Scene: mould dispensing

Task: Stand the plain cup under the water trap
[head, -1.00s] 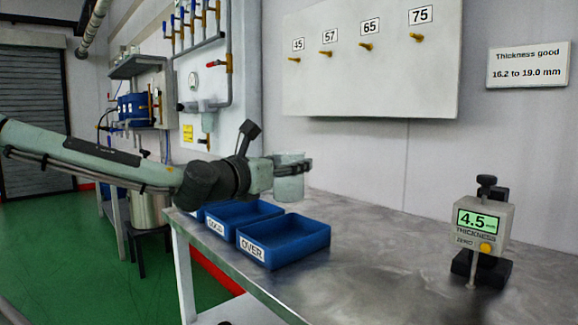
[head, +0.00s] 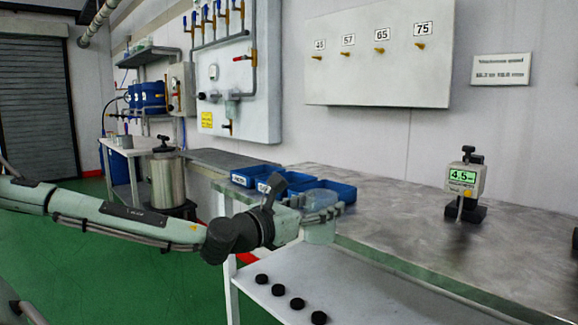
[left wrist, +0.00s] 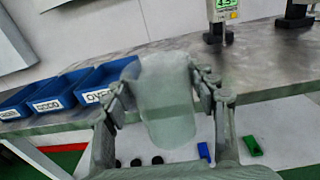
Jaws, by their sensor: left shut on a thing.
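The plain cup (head: 320,228) is pale and translucent. My left gripper (head: 328,206) is shut on it, with a finger on each side, and holds it near the front edge of the metal bench. In the left wrist view the cup (left wrist: 167,100) sits between the gripper's fingers (left wrist: 163,90); it looks empty, but I cannot be sure. What looks like the water trap (head: 233,106) is a small grey bowl on the white wall panel, with a drain tap below it. It is up and left of the cup, well apart from it. My right gripper is not in view.
Blue trays (head: 330,190) stand on the metal bench (head: 400,222). A thickness gauge (head: 465,185) stands farther right. Several black pucks (head: 298,303) lie on the lower shelf. A steel pot (head: 167,183) stands left, by a side table (head: 120,150). The green floor at left is open.

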